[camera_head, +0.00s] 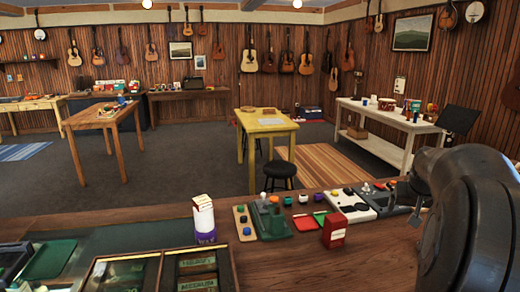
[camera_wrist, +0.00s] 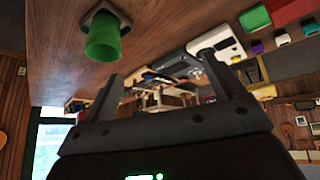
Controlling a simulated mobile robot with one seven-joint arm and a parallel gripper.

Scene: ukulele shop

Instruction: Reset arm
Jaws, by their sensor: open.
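My arm (camera_head: 475,215) fills the right edge of the head view, large and dark grey, above the wooden counter (camera_head: 300,262). In the wrist view my gripper (camera_wrist: 160,75) has its two dark fingers spread wide apart, with nothing held between them. The wrist picture appears turned over, with the counter top along its upper part. A green cup-like thing (camera_wrist: 103,40) on a dark base shows past the left finger, apart from it. In the head view my arm hides the right end of the counter, and I cannot make out the fingertips there.
A white and purple canister (camera_head: 204,220), a red box (camera_head: 334,230), a green tool (camera_head: 270,220) and pedals (camera_head: 350,205) stand on the counter. Framed display cases (camera_head: 190,272) lie at front. Beyond are a yellow table (camera_head: 266,125), a stool (camera_head: 279,170) and open floor.

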